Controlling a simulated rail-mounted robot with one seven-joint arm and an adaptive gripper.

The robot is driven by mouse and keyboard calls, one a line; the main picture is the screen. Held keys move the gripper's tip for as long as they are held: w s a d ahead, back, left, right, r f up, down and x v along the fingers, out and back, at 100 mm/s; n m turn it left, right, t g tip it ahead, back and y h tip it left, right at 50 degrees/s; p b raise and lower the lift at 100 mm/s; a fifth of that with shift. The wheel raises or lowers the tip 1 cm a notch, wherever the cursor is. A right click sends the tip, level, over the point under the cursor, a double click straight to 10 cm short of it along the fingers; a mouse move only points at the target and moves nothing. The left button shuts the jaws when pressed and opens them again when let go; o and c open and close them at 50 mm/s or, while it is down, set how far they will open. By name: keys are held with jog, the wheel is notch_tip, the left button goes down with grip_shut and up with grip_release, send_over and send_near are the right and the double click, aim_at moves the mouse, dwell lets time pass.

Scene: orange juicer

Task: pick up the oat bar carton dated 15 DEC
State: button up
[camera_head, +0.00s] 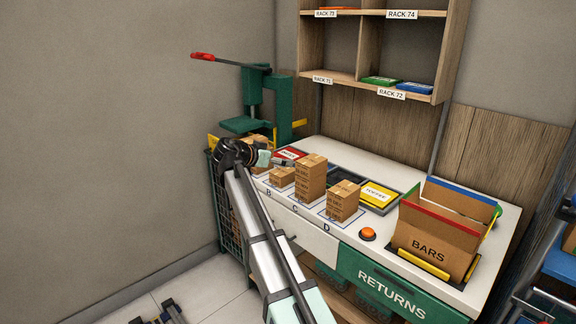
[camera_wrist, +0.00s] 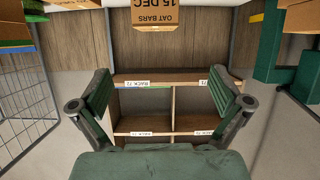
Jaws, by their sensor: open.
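A brown carton (camera_wrist: 165,17) printed OAT BARS and 15 DEC shows upside down at the top edge of the wrist view, cut off by the frame. My gripper (camera_wrist: 162,103) is open there, with nothing between its fingers, and the carton lies beyond the fingertips. In the head view my gripper (camera_head: 259,157) is over the left end of the white counter, hiding part of a carton (camera_head: 254,141) behind it. Cartons also stand at mark B (camera_head: 282,178), mark C (camera_head: 310,178) and mark D (camera_head: 343,201). Their dates are too small to read, so I cannot match the 15 DEC one.
A green press (camera_head: 262,105) with a red-tipped lever stands behind my gripper. Wooden racks (camera_head: 365,76) hang above the counter. A wire cage (camera_head: 226,215) is at left.

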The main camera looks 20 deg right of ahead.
aim_at(310, 160)
jog(key=p+x, duration=0.1)
jog(key=x, duration=0.3)
jog(key=p+x, duration=0.1)
jog(key=x, duration=0.3)
jog(key=p+x, duration=0.1)
jog(key=x, duration=0.3)
jog(key=shift+d+r+p, duration=0.15)
jog(key=shift+d+p, duration=0.15)
jog(key=shift+w+d+p, duration=0.15)
jog(key=shift+d+p, duration=0.35)
jog(key=shift+d, duration=0.15)
jog(key=p+x, duration=0.1)
jog(key=x, duration=0.2)
jog(key=shift+d+f+p, duration=0.2)
jog(key=shift+f+p, duration=0.05)
jog(key=shift+p, duration=0.05)
jog(key=shift+w+d+f, duration=0.1)
jog(key=shift+d+f, duration=0.1)
jog(key=shift+f, duration=0.05)
jog(key=c, duration=1.2)
